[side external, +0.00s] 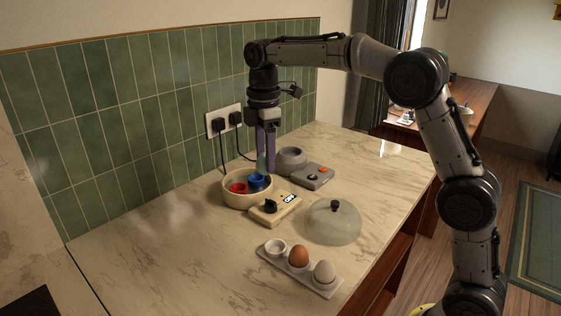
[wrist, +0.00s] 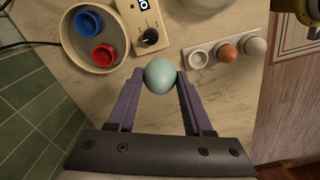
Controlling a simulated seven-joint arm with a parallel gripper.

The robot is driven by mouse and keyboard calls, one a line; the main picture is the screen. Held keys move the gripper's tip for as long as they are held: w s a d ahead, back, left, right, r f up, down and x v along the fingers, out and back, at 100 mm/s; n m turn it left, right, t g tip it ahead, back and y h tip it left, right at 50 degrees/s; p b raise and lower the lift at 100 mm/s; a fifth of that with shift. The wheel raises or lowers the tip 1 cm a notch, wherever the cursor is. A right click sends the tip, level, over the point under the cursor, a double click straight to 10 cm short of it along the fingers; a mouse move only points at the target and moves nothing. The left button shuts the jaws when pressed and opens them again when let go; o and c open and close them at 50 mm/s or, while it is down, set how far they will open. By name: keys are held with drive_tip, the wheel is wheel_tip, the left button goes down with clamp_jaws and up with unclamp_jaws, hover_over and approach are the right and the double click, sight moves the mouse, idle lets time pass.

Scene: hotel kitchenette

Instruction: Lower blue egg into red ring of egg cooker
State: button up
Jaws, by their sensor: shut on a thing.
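My gripper (wrist: 159,78) is shut on the pale blue egg (wrist: 159,76), held between the tips of its purple fingers. In the side view my gripper (side external: 265,165) points down by the far side of the egg cooker, and the egg is hard to make out there. The cooker is a round cream bowl (side external: 236,203) with a control box (side external: 276,209). Inside sit a red ring (side external: 238,188) and a blue ring (side external: 257,181). In the wrist view the red ring (wrist: 104,55) looks empty, and the egg is to its lower right, outside the bowl's rim.
A clear domed lid (side external: 333,224) lies on the marble counter. A white tray (side external: 322,286) holds a brown egg (side external: 298,257) and a white egg (side external: 324,272), with one empty cup (side external: 275,247). A grey appliance (side external: 310,176) and wall plugs (side external: 227,121) are behind the cooker.

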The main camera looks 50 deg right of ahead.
drive_tip(key=w+d+f, duration=0.2)
drive_tip(key=w+f, duration=0.3)
drive_tip(key=w, duration=0.7)
drive_tip(key=shift+w, duration=0.4)
drive_tip(key=shift+d, duration=0.1)
drive_tip(key=shift+f, duration=0.1)
drive_tip(key=shift+f, duration=1.05)
drive_tip(key=shift+f, duration=2.45)
idle(1.4)
drive_tip(key=o, duration=0.9)
